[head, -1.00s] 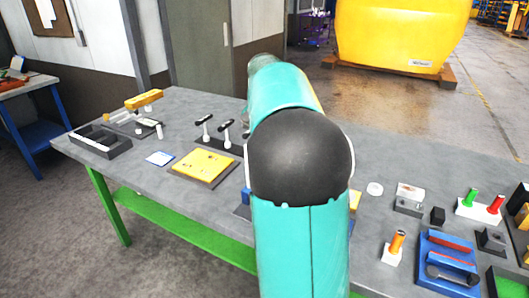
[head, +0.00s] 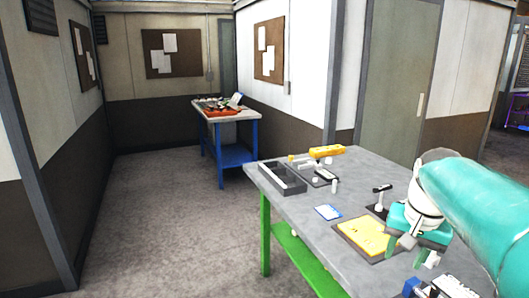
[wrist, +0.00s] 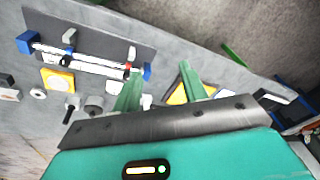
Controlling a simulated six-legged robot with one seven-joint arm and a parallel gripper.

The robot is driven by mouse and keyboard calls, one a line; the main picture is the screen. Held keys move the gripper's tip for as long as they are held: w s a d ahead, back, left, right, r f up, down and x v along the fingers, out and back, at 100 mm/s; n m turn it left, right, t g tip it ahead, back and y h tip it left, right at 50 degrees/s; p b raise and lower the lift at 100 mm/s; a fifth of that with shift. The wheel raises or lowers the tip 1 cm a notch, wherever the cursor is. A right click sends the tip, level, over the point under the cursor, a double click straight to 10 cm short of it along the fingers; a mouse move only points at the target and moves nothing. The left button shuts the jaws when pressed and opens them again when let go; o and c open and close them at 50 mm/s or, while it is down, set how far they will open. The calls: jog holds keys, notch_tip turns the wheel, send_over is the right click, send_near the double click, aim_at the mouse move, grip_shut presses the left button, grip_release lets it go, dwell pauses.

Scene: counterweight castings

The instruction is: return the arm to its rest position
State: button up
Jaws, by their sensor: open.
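My teal arm (head: 480,205) reaches in from the right edge in the head view. My gripper (head: 406,252) is low over the grey bench (head: 315,240), beside the yellow plate (head: 368,235). In the wrist view my gripper (wrist: 160,86) has its two green fingers spread apart with nothing held between them. Beyond the fingers, the wrist view shows a dark panel (wrist: 90,30) with a white rod between blue end blocks, and a yellow piece (wrist: 177,97) partly hidden by a finger.
On the bench stand a dark open tray (head: 283,178), a yellow block (head: 327,151), a blue-edged card (head: 327,212) and a black-handled lever (head: 381,198). A blue side table (head: 234,157) with clutter stands behind. The floor at left is clear.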

jog(key=s+a+f+n+t, duration=0.1)
jog(key=s+a+f+n, duration=0.2)
jog(key=s+a, duration=0.3)
jog(key=s+a+f+n+t, duration=0.2)
jog(key=s+a, duration=0.4)
jog(key=a, duration=0.4)
jog(key=shift+s+f+n, duration=0.25)
jog(key=shift+f+n, duration=0.35)
jog(key=shift+n, duration=0.3)
